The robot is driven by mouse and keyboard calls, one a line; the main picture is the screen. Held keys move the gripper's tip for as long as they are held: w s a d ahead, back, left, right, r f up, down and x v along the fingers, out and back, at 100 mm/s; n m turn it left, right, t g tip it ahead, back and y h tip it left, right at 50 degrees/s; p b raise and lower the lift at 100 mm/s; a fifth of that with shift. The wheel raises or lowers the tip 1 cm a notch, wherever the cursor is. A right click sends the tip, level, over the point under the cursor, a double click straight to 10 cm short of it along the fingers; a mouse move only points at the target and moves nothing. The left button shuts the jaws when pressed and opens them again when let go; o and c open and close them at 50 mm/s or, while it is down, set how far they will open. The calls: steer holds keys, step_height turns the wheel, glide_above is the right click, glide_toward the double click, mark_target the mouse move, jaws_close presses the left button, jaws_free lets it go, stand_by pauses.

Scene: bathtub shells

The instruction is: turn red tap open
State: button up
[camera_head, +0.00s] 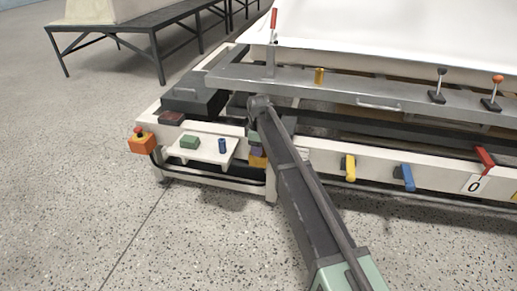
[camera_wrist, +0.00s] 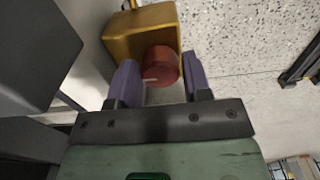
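The red tap (camera_head: 484,158) is a red lever on the white front rail at the far right of the head view, above a plate marked 0. My gripper (camera_head: 257,148) is well left of it, by the left end of the bench. In the wrist view, my gripper (camera_wrist: 160,80) has its purple fingers apart, one on each side of a red round knob (camera_wrist: 163,66) on a yellow-orange box (camera_wrist: 145,30). I cannot tell whether the fingers press on the knob. The red tap is not recognisable in the wrist view.
A yellow tap (camera_head: 349,168) and a blue tap (camera_head: 408,177) stand left of the red one. An orange box with a red button (camera_head: 141,144) is at the left corner. A white shelf (camera_head: 205,152) holds small parts. Floor in front is clear.

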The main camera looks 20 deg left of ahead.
steer(key=c, duration=0.5)
steer(key=shift+m, duration=0.4)
steer(key=m, duration=1.1)
steer(key=shift+m, duration=0.4)
steer(key=m, duration=0.5)
steer(key=shift+m, duration=0.3)
